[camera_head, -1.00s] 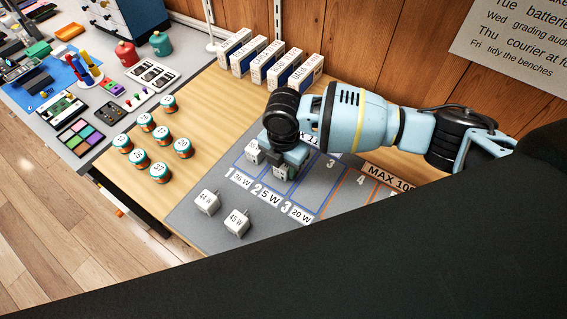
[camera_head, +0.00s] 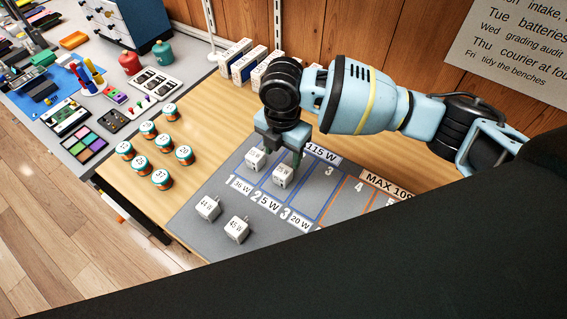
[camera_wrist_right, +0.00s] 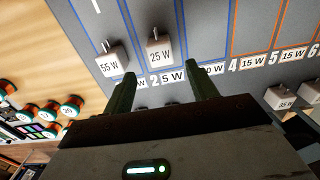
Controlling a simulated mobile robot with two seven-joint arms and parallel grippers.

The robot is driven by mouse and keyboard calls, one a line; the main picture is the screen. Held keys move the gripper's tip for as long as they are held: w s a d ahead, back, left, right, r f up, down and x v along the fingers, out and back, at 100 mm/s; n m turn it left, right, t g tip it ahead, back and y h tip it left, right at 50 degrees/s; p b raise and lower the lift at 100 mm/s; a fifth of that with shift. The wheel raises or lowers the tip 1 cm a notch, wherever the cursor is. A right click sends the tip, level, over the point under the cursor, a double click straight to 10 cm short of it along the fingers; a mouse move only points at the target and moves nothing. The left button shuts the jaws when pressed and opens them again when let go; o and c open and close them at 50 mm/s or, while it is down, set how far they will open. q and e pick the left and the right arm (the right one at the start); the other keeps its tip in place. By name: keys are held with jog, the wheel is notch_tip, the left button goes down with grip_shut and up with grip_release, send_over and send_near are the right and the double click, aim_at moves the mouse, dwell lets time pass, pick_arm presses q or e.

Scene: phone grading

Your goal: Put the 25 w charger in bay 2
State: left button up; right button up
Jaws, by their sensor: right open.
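The 25 W charger (camera_head: 283,175) is a small white-grey cube standing on the grey mat, inside the blue-lined bay 2 (camera_wrist_right: 172,76). Its 25 W face shows in the right wrist view (camera_wrist_right: 160,53). My right gripper (camera_head: 280,148) is open and empty just above the charger. In the right wrist view its two dark green fingers (camera_wrist_right: 160,72) are spread apart, and the charger shows free beyond them. My left gripper is in neither view.
Another white charger, 55 W (camera_wrist_right: 112,61), stands in bay 1 to the left. Two white chargers (camera_head: 208,207) (camera_head: 237,229) lie on the mat in front of the bays. Several round tins (camera_head: 162,179) stand left on the wood. White boxes (camera_head: 243,65) stand behind.

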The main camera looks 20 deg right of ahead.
aim_at(283, 170)
notch_tip(283, 170, up, 3)
jog(key=shift+r, duration=0.2)
